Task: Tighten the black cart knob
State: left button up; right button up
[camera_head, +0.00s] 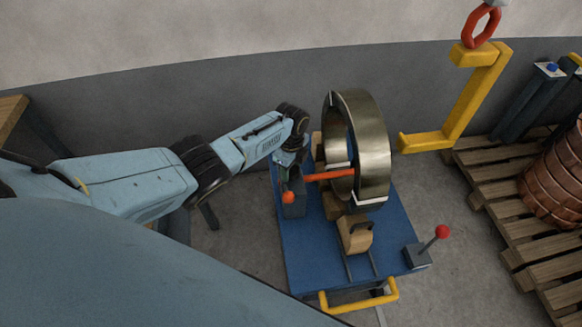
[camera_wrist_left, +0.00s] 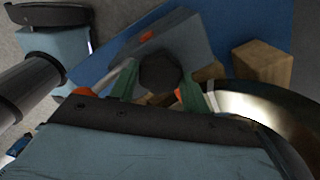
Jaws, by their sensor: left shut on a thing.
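The black cart knob (camera_wrist_left: 160,73) shows in the left wrist view as a dark, many-sided knob above a grey-blue block on the blue cart. My left gripper (camera_wrist_left: 155,88) has its green fingers on both sides of the knob and is shut on it. In the head view, my left gripper (camera_head: 288,168) reaches down at the left side of the cart (camera_head: 305,250) and hides the knob. My right gripper is in neither view.
A brass-coloured coil ring (camera_head: 375,145) stands upright on the cart, with an orange-red bar (camera_head: 330,175) towards it. Wooden blocks (camera_head: 355,235) hold it. A red-tipped lever (camera_head: 442,231) is at right. A yellow hook (camera_head: 470,100) hangs beyond, near a pallet (camera_head: 490,185) with copper coils.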

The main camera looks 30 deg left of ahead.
aim_at(292, 170)
pick_arm(q)
jog(key=shift+d+m, duration=0.1)
jog(key=shift+m, duration=1.8)
jog(key=shift+b, duration=0.3)
jog(key=o, duration=1)
notch_tip(292, 170, up, 13)
jog(key=p, duration=0.4)
jog(key=shift+r, duration=0.2)
